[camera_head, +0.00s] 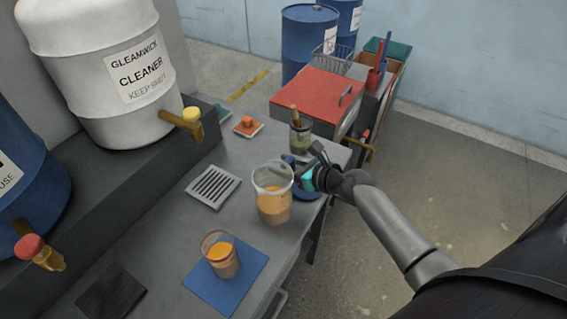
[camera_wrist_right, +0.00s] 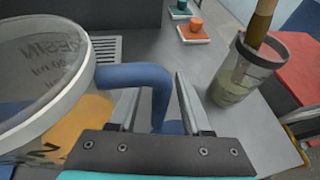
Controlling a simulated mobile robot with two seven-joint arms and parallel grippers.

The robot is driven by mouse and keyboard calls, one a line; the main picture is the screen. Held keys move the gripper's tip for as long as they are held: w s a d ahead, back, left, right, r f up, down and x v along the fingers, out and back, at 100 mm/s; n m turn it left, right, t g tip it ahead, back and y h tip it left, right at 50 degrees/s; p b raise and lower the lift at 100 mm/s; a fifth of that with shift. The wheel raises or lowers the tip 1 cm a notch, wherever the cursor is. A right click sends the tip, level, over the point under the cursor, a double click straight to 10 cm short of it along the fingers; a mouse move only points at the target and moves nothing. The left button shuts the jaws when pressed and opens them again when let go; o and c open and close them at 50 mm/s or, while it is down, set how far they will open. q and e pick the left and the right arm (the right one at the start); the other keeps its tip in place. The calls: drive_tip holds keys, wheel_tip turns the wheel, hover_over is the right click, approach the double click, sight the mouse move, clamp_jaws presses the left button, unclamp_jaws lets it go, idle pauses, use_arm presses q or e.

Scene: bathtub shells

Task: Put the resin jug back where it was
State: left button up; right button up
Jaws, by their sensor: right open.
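The resin jug (camera_head: 272,203) is a clear beaker with orange resin in its lower part, upright on the grey bench near its front edge. The wrist view shows its rim and the word RESIN at the left (camera_wrist_right: 45,80). Its blue handle (camera_wrist_right: 135,75) faces my right gripper (camera_head: 304,177). The right gripper is open, with its fingers (camera_wrist_right: 158,108) on either side of the handle; whether they touch it is unclear. A blue patch (camera_head: 310,192) shows below the gripper, partly hidden. My left gripper is out of view.
A cup of orange liquid (camera_head: 220,257) stands on a blue mat (camera_head: 250,265). A drain grate (camera_head: 212,187) lies left of the jug. A jar with a brush (camera_head: 300,138) stands close behind the gripper. Cleaner (camera_head: 105,70) and blue (camera_head: 25,170) drums line the left.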

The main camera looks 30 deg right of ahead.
drive_tip(key=shift+r, duration=0.2)
drive_tip(key=p+v, duration=0.2)
drive_tip(key=v, duration=1)
drive_tip(key=shift+f, duration=0.15)
idle(1.0)
